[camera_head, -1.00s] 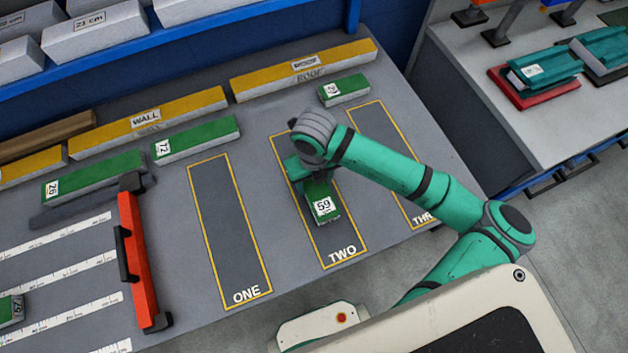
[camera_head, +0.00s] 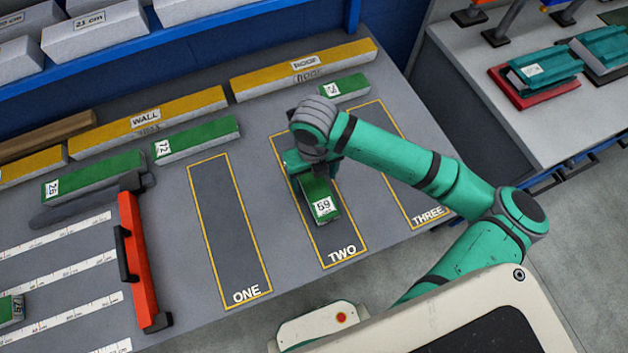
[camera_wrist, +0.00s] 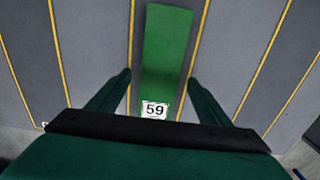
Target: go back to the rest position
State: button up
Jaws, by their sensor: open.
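My gripper (camera_wrist: 156,97) is open, with its two fingers apart on either side of the near part of a green panel block labelled 59 (camera_wrist: 167,45). In the head view the block (camera_head: 318,197) lies in the yellow-outlined slot TWO (camera_head: 340,241), and my gripper (camera_head: 306,172) is over its far end, mostly hidden by my wrist. Whether the fingers touch the block or how high they are above it I cannot tell.
Slot ONE (camera_head: 231,230) and slot THREE (camera_head: 420,204) show empty. Green blocks 72 (camera_head: 196,139) and 26 (camera_head: 95,176) lie along the yellow WALL bar (camera_head: 185,109). Another green block (camera_head: 350,87) lies by the ROOF bar (camera_head: 335,66).

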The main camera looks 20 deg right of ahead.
notch_tip(320, 180, up, 7)
dwell(0.3)
jog(key=s+f+y, duration=0.1)
jog(key=s+a+f+m+y, duration=0.1)
jog(key=s, duration=0.1)
jog(key=s+f+g+y, duration=0.1)
jog(key=s, duration=0.1)
jog(key=shift+a+f+y, duration=0.15)
jog(key=shift+a+y, duration=0.15)
jog(key=shift+y, duration=0.1)
jog(key=s+a+r+m+t+y, duration=0.5)
jog(key=s+a+m+t+y, duration=0.4)
jog(key=m+t, duration=0.85)
jog(key=s+f+m+h, duration=0.2)
jog(key=m+h, duration=0.2)
jog(key=m, duration=0.2)
jog(key=s+a+f+m+h, duration=0.1)
jog(key=s+f+m+h, duration=0.1)
jog(key=m, duration=0.4)
jog(key=s+a+f+m+g+h, duration=0.1)
jog(key=s+f+m+h, duration=0.1)
jog(key=m+h, duration=0.4)
jog(key=shift+s+f+h, duration=0.4)
jog(key=shift+f, duration=0.35)
